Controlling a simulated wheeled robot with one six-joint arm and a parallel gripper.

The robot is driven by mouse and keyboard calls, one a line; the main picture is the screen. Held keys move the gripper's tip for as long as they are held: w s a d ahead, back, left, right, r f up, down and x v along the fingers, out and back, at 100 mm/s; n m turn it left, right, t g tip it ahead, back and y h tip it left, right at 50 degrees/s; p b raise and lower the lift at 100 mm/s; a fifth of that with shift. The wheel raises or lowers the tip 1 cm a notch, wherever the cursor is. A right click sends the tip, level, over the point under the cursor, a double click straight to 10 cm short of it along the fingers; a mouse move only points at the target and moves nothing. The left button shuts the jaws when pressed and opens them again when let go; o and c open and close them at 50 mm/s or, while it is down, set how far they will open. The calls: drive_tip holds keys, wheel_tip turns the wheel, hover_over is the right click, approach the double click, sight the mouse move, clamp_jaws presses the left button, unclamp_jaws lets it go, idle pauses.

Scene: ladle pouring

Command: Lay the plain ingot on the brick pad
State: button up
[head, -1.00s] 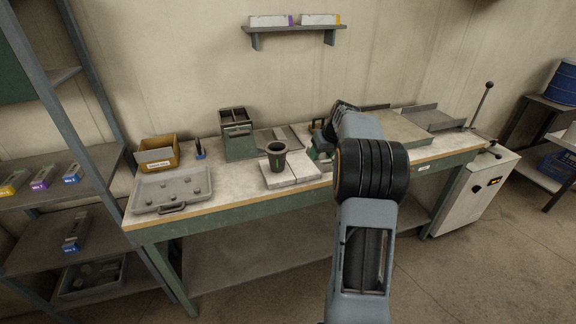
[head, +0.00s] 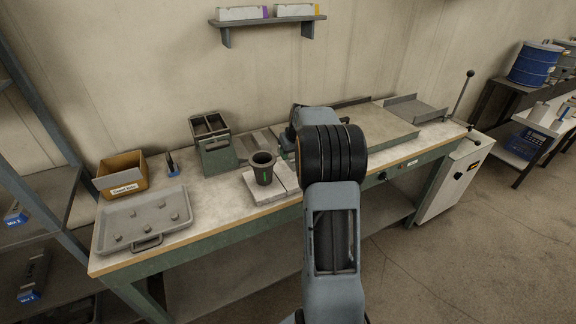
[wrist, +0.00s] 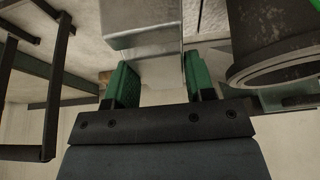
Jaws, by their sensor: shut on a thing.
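My gripper (wrist: 160,85) shows in the wrist view with its green-padded fingers on either side of a plain silver-grey ingot (wrist: 142,28). It is shut on the ingot, which shows no coloured mark on its visible faces. In the head view my arm hides the ingot and most of the gripper. The pale brick pad (head: 262,194) lies on the bench, left of my arm. A dark crucible (head: 264,170) stands upright on it. The crucible's rim also shows at the right of the wrist view (wrist: 275,70), beside the gripper. The ingot's height above the bench cannot be told.
A grey tray (head: 115,215) with several small lumps lies at the bench's left end. Behind it are a cardboard box (head: 122,172) and a green-grey machine (head: 213,145). A wall shelf (head: 270,19) holds two marked bars. A flat plate (head: 375,135) lies to the right.

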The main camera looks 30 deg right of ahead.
drive_tip(key=shift+f, duration=2.7)
drive_tip(key=shift+f, duration=0.1)
drive_tip(key=o, duration=1.2)
drive_tip(key=shift+o, duration=0.2)
